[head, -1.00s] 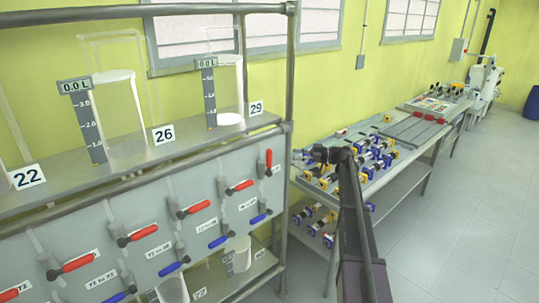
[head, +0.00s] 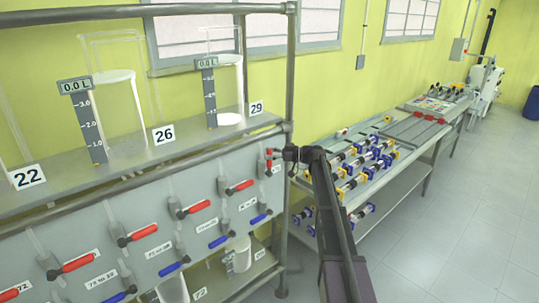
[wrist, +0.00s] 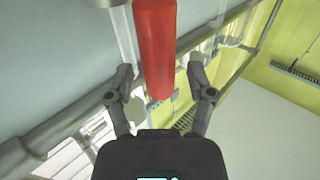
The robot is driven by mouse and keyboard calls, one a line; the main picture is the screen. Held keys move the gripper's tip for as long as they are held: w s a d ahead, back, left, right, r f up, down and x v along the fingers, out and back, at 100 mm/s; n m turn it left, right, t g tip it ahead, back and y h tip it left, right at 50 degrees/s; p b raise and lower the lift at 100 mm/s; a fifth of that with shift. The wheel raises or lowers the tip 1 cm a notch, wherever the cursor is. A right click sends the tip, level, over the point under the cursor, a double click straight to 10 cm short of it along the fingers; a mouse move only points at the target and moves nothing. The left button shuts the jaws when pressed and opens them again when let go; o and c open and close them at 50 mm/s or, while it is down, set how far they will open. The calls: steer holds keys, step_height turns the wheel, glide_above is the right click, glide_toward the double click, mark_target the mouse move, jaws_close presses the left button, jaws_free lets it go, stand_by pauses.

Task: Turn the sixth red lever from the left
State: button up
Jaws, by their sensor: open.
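Several red levers line the grey panel, with the row cut off at the left edge of the head view. The rightmost visible red lever (head: 269,159) stands upright, while the others, such as the neighbouring red lever (head: 240,186), lie tilted sideways. My gripper (head: 281,154) is beside the upright lever at the panel's right end. In the wrist view, the red lever (wrist: 155,45) lies between the two open fingers of my gripper (wrist: 160,72). Gaps show on both sides of it. The lever's place in the full count cannot be told.
A rack post (head: 289,100) stands close to my gripper. Blue levers (head: 220,242) run below the red ones. Glass vessels (head: 120,105) stand on the shelf above. A table (head: 385,183) with valve parts is at the right; the floor (head: 450,220) beyond is clear.

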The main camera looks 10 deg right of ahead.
jaws_close()
steer(key=shift+a, duration=0.1)
stand_by(0.4)
